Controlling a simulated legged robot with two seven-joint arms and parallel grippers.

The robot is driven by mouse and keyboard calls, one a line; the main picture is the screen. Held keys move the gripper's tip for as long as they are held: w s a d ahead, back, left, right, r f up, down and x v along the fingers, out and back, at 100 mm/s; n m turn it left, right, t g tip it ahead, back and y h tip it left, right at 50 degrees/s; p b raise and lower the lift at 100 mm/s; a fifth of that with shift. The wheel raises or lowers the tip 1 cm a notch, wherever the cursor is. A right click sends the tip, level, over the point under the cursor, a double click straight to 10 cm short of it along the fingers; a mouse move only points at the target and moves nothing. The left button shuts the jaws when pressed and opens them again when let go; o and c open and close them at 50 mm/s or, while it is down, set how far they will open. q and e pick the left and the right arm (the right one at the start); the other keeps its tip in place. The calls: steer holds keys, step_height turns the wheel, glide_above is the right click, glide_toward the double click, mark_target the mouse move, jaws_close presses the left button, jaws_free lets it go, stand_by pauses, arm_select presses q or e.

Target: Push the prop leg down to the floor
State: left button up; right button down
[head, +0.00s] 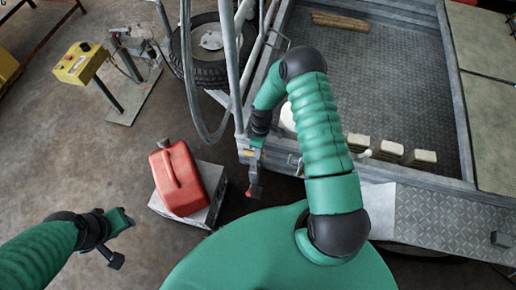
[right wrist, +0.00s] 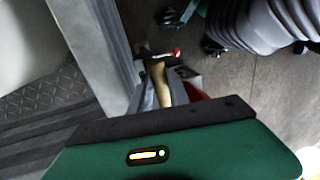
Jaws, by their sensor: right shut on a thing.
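The prop leg (head: 254,174) is a short, narrow upright piece with a red end, at the front left corner of the trailer in the head view. My right gripper (head: 256,150) reaches down to its upper part. In the right wrist view my right gripper's fingers (right wrist: 164,88) are closed around a tan, rod-like part (right wrist: 160,80), with a small red piece just beyond it. The leg's lower end appears above the floor, but the gap is hard to judge. My left gripper (head: 116,240) is open and empty over the floor at the lower left.
A red jerrycan (head: 178,180) stands on a grey block (head: 214,182) left of the leg. A wheel (head: 207,66) and grey tubes (head: 232,62) rise behind. The trailer bed (head: 372,82) holds several pale blocks. A yellow box (head: 80,63) stands at upper left.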

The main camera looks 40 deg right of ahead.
steer(key=shift+s+d+f, duration=0.1)
steer(key=shift+d+f, duration=0.1)
steer(key=shift+f, duration=0.25)
steer(key=shift+r, duration=0.1)
steer(key=c, duration=1.6)
jaws_free()
steer(key=shift+c, duration=0.2)
steer(key=o, duration=0.4)
steer(key=shift+r, duration=0.1)
